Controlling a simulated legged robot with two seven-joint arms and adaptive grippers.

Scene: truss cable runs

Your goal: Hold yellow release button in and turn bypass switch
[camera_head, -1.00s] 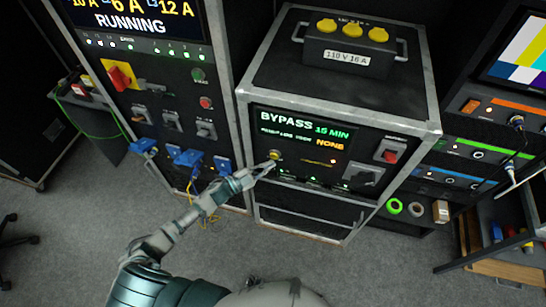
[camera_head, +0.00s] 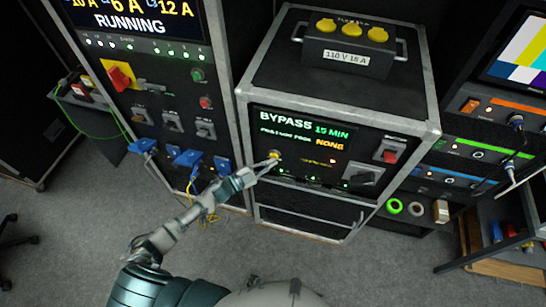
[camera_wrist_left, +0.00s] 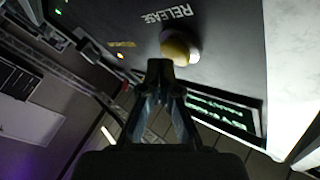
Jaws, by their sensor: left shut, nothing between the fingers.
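The yellow release button (camera_head: 275,154) sits at the left of the bypass panel, under the BYPASS screen (camera_head: 302,128). In the left wrist view the button (camera_wrist_left: 176,47) stands out of the dark panel beside the word RELEASE. My left gripper (camera_head: 271,163) is shut and empty, its fingertips at the button's lower edge. In the left wrist view the closed tips (camera_wrist_left: 159,68) overlap the button's edge; I cannot tell whether they press it. A grey rotary switch (camera_head: 363,176) and a red switch (camera_head: 390,151) sit on the panel's right; their labels are too small to read. My right gripper is not in view.
The panel is in a metal-edged case with a 110 V outlet box (camera_head: 345,50) on top. A taller rack (camera_head: 150,100) with blue plugs (camera_head: 187,158) stands at the left. The floor in front is open.

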